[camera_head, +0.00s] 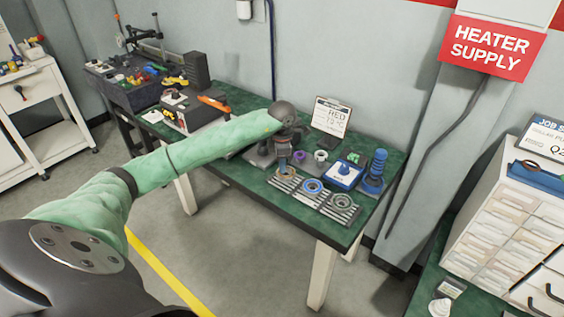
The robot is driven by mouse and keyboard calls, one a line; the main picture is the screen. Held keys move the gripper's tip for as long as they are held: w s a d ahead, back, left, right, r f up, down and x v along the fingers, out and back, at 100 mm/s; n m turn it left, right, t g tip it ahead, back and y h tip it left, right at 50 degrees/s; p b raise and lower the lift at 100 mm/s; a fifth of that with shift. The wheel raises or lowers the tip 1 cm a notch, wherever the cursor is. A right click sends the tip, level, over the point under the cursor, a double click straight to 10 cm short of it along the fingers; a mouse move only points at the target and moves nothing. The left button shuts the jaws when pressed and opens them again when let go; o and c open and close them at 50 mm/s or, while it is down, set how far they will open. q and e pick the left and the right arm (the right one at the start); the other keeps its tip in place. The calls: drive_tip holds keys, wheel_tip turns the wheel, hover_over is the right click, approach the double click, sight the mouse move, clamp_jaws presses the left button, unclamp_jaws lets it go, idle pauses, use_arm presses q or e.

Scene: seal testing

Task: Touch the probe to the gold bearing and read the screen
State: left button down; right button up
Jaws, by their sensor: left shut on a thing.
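My left gripper (284,152) is at the end of the green-sleeved arm, pointing down over the green workbench (248,184). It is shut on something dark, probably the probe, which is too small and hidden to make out. The gold bearing (287,173) lies on a striped grey rack, right below the gripper; I cannot tell whether the held thing touches it. A blue ring (312,186) and a grey ring (341,200) lie beside it on the rack. No lit screen can be made out. My right gripper is out of view.
A card reading "RED 73 °C" (332,115) stands behind the rack. A blue and white box (344,175) and a blue ribbed stand (376,168) are to the right. A drawer cabinet (505,220) stands at far right. Tools crowd the bench's left end.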

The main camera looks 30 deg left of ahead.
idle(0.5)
use_arm(q)
drive_tip(key=shift+f+b, duration=0.7)
drive_tip(key=shift+f, duration=0.05)
idle(2.5)
drive_tip(key=c, duration=1.3)
unclamp_jaws()
drive_tip(key=shift+o, duration=0.2)
drive_tip(key=shift+r, duration=0.1)
drive_tip(key=shift+r+p, duration=0.9)
drive_tip(key=shift+r, duration=2.55)
